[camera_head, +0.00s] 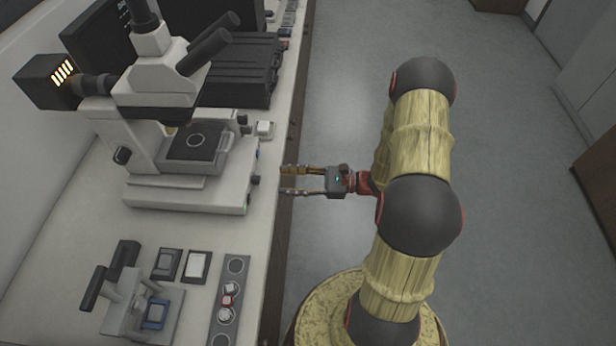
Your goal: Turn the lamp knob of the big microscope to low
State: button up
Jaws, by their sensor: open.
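The big microscope (160,110) stands on the bench, white with black eyepieces and a dark lamp housing (52,80) with glowing slots at its back left. Small dark knobs sit on the right side of its base; one (255,180) is near the bench edge and faces my gripper. I cannot tell its setting, nor be sure it is the lamp knob. My gripper (286,181) is open and empty, its fingers pointing left, just right of this knob and apart from it, by the bench's front edge.
The bench (75,240) carries a small press-like device (140,310), two small trays (182,265) and a grey strip with round wells (232,300) in front. A black case (240,70) stands behind the microscope. The floor (520,200) to the right is clear.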

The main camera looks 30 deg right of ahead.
jog(key=s+a+f+n+g, duration=0.35)
jog(key=s+g, duration=0.25)
jog(key=s, duration=0.3)
jog(key=s+d+r+n+g+h, duration=0.2)
jog(key=s+r+n+g+h, duration=0.35)
jog(key=s+n+h, duration=0.2)
notch_tip(320, 180, up, 21)
jog(key=a+n+t+h+b, duration=0.2)
jog(key=n+t+h, duration=0.5)
jog(key=n, duration=0.4)
jog(key=shift+s+a+r+n+h, duration=0.15)
jog(key=shift+n+h, duration=0.2)
jog(key=shift+n, duration=0.05)
